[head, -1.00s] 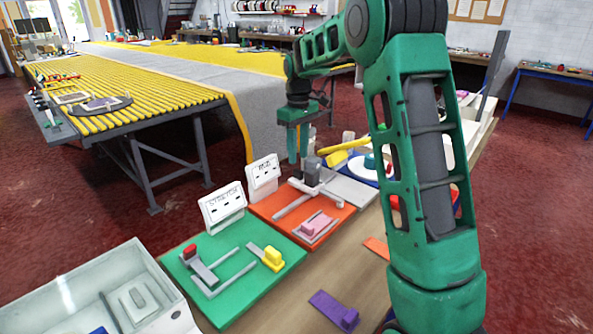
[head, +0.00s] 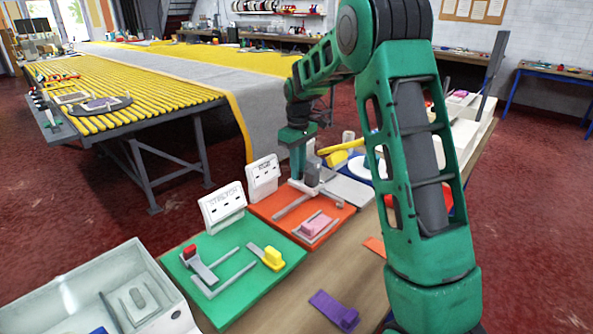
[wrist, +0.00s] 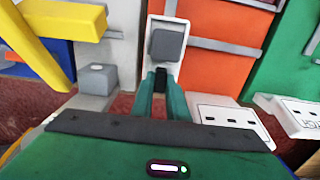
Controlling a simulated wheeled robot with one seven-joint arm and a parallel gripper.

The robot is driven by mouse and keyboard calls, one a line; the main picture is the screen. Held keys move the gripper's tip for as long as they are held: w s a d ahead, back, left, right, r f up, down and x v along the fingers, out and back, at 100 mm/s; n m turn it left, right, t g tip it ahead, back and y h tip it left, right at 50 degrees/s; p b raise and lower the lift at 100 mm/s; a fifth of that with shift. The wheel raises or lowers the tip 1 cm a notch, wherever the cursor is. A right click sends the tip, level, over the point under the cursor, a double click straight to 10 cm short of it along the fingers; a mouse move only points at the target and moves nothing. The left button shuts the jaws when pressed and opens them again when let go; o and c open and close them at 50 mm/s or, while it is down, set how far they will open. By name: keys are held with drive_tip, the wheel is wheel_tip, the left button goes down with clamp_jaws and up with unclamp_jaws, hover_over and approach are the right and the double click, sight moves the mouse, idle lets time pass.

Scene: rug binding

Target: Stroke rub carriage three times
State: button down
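The rub carriage, a grey block (head: 312,174) on a pale base, sits on the orange board (head: 341,216) behind the pink block. In the wrist view the carriage's grey block (wrist: 167,45) stands on a white plate just beyond my fingertips. My gripper (head: 297,174) points down close beside the carriage, on its left in the head view.
A white label stand (head: 263,178) is just left of my gripper. A green board (head: 227,293) with red and yellow pieces lies nearer, beside a sign marked STRETCH (head: 223,207). A yellow-handled tool (head: 340,148) lies behind. A purple piece (head: 334,309) lies on the bench.

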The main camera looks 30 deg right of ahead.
drive_tip(key=s+a, duration=0.1)
drive_tip(key=a, duration=0.3)
drive_tip(key=s+a, duration=0.2)
drive_tip(key=a, duration=0.2)
drive_tip(key=s+a, duration=0.2)
drive_tip(key=a, duration=0.2)
drive_tip(key=shift+a, duration=0.25)
drive_tip(key=c, duration=1.7)
unclamp_jaws()
wheel_tip(320, 180, up, 11)
drive_tip(key=shift+f, duration=0.15)
drive_tip(key=shift+d, duration=0.1)
